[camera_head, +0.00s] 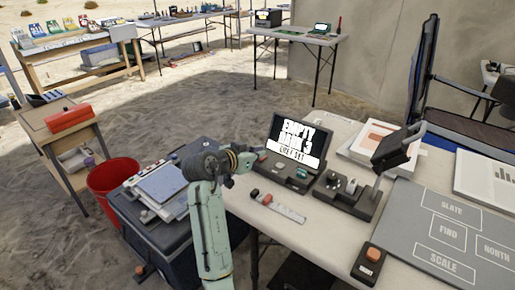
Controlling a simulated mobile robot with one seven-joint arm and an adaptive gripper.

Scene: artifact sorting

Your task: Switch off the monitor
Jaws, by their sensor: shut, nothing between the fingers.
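The monitor (297,141) is a small dark-framed screen standing at the back of the near table. Its screen is lit, with large white lettering. A dark base unit (288,174) with small round parts sits in front of the screen. My greenish arm reaches up from the bottom of the view. My gripper (260,155) is shut and empty, just left of the monitor and its base. I cannot tell whether its tip touches the unit. No switch is clearly readable from here.
A dark device with knobs (347,193) stands right of the monitor. A ruler-like strip (278,206) lies in front. A grey labelled board (446,235) and a box with an orange button (369,263) are at right. A red bucket (112,184) stands left.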

